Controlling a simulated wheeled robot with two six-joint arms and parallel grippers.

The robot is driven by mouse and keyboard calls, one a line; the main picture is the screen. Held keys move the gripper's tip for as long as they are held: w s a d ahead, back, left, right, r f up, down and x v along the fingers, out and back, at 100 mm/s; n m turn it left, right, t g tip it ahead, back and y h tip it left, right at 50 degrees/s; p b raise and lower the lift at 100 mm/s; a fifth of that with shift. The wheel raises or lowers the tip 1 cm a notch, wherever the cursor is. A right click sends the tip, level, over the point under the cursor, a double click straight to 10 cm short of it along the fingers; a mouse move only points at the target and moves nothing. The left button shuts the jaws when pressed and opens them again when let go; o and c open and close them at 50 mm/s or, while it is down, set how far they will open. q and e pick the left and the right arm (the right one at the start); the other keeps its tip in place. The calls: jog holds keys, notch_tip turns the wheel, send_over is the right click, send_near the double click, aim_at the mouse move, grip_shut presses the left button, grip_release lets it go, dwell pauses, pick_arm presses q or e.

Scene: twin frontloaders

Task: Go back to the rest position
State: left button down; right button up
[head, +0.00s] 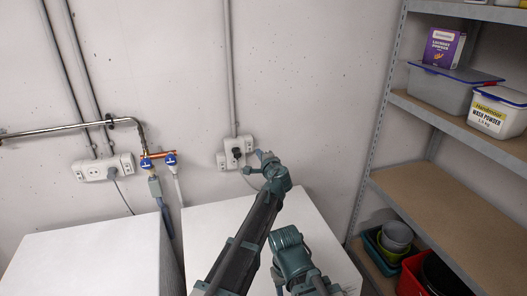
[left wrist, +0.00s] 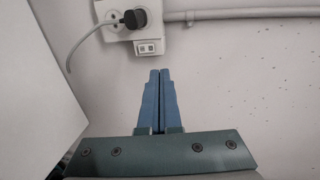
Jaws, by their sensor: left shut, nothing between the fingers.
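My left gripper (head: 260,157) reaches over the right white appliance and stands close to the wall socket at its upper left in the head view. In the left wrist view its two blue fingers (left wrist: 160,72) are pressed together with nothing between them. They point toward the wall, just below the socket in that picture. A dark plug (head: 237,153) sits in the wall socket (head: 223,160), and it also shows in the left wrist view (left wrist: 136,19) with a grey cable. Whether the fingers touch the wall is not clear. My right gripper is not in view.
Two white appliances, left (head: 90,262) and right (head: 205,228), stand against the wall. Taps (head: 171,159) with hoses and another socket (head: 97,172) are at left. A shelf unit (head: 450,195) at right holds boxes, bins and bowls. The air above the left appliance is free.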

pick_arm(q)
jog(key=shift+s+a, duration=0.1)
jog(key=s+a+f+n+g, duration=0.5)
jog(key=s+a+f, duration=0.25)
jog(key=s, duration=0.35)
jog(key=s+a+f+n+g, duration=0.55)
jog(key=s+a, duration=0.25)
jog(key=s, duration=0.3)
jog(key=s+d+f+n+g+h, duration=0.1)
jog(key=s+f+n+g+h, duration=0.15)
jog(key=s, duration=0.55)
jog(key=s+d+f+n+g+h, duration=0.1)
jog(key=s+f+h, duration=0.15)
jog(key=s, duration=0.45)
jog(key=s+d+m+g+y, duration=0.1)
jog(key=s+d+m, duration=0.2)
jog(key=s+d, duration=0.3)
jog(key=d, duration=0.5)
jog(key=shift+s+d+r+m, duration=0.2)
jog(key=shift+d+m, duration=0.05)
jog(key=shift+m, duration=0.05)
